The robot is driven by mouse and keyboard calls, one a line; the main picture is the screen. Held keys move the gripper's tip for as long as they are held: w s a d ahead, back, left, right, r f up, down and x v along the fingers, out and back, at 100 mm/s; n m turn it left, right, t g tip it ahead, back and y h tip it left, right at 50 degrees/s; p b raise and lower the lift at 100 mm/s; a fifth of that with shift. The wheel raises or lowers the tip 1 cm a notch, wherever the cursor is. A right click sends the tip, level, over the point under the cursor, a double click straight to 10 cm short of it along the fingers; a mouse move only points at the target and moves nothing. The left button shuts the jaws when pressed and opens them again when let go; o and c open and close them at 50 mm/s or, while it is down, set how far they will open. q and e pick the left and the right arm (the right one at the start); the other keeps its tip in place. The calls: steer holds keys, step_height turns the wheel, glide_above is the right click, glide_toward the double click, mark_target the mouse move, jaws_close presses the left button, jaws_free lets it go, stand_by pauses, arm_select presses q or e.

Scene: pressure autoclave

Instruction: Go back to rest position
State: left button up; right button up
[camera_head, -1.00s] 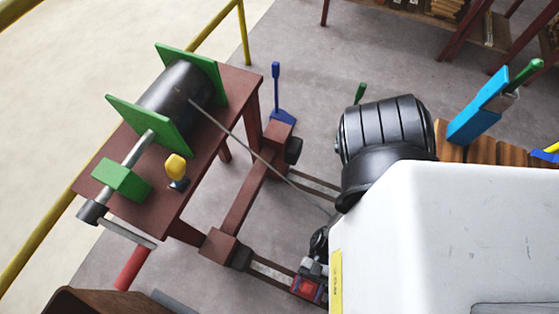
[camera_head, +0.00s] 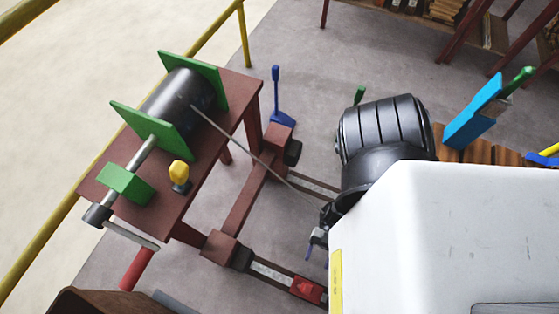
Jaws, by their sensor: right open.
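My right gripper (camera_head: 317,252) shows small at the left edge of my white body, at the end of my black arm. It is open, and I see nothing between its fingers. It hangs above the floor, apart in the picture from a red block (camera_head: 308,289) on the lower rail. Part of the gripper and arm is hidden behind my white body. My left gripper is not in view.
A dark cylinder (camera_head: 178,105) between green plates lies on a brown table (camera_head: 150,215) at left. A thin grey rod (camera_head: 235,142) slants from it toward my right arm. A blue lever (camera_head: 278,95) stands on the floor. Open grey floor (camera_head: 310,60) lies behind.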

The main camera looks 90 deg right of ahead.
stand_by(0.5)
steer(key=w+d+f+m+g+h, duration=0.1)
steer(key=w+d+f+h, duration=0.1)
steer(key=f+h, duration=0.3)
steer(key=w+d+f+h, duration=0.1)
steer(key=d+f+h, duration=0.2)
steer(key=f+h, duration=0.25)
steer(key=w+d+r+m+g+h+p, duration=0.1)
steer(key=w+d+r+m+g+h, duration=0.25)
steer(key=w+r+h, duration=0.45)
steer(key=w+r+m+t+y+p, duration=0.1)
steer(key=w+r+m+p, duration=0.2)
steer(key=r, duration=0.9)
steer(key=w+r+m+p, duration=0.15)
steer(key=r+p, duration=0.45)
steer(key=r, duration=0.6)
steer(key=w+r+m+t+y+p, duration=0.15)
steer(key=w+r+p, duration=0.25)
steer(key=r, duration=0.8)
step_height(320, 180, up, 42)
steer(key=s+m+p, duration=0.1)
steer(key=p, duration=4.1)
steer(key=shift+a+g+h, duration=0.25)
steer(key=shift+g+h, duration=0.05)
steer(key=shift+h, duration=0.1)
